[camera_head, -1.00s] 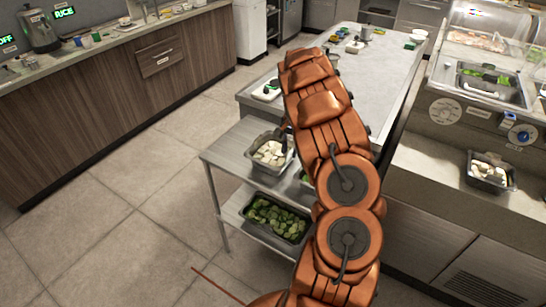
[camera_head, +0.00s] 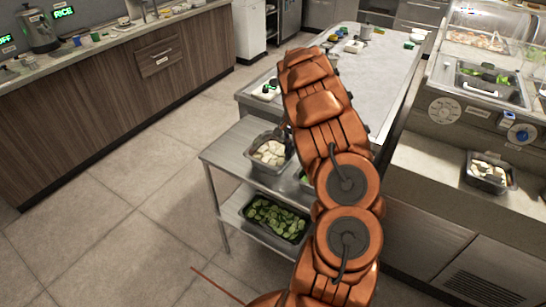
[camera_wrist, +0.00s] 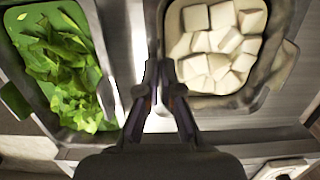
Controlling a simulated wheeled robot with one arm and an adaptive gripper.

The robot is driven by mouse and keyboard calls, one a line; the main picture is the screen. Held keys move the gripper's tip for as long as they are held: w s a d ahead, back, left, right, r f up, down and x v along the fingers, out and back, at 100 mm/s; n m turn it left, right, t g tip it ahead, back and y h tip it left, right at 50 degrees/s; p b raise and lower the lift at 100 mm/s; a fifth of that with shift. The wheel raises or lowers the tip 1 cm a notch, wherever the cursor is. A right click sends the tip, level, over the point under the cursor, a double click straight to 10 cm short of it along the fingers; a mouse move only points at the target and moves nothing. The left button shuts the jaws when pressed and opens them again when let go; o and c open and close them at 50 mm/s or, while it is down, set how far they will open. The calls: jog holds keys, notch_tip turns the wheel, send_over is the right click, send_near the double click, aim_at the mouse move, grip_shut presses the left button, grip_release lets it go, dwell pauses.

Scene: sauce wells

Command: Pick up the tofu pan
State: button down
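The tofu pan (camera_head: 287,160) is a dark metal pan of white tofu cubes on the upper shelf of a steel cart. In the wrist view the tofu pan (camera_wrist: 286,62) is on the right, with a pan of leafy greens (camera_wrist: 97,40) to its left. My gripper (camera_wrist: 158,72) points down between the two pans. Its fingers are drawn close together, with the tofu pan's left wall between them, and look shut on that wall. The pan still appears level with the shelf.
A pan of green slices (camera_head: 275,219) stands on the cart's lower shelf (camera_head: 229,212). Another pan of white pieces (camera_head: 490,172) stands on the counter at right. A long worktop (camera_head: 390,70) lies behind the cart. The floor left of the cart is clear.

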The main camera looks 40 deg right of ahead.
notch_tip(320, 180, up, 10)
jog(key=b, duration=0.3)
dwell(0.4)
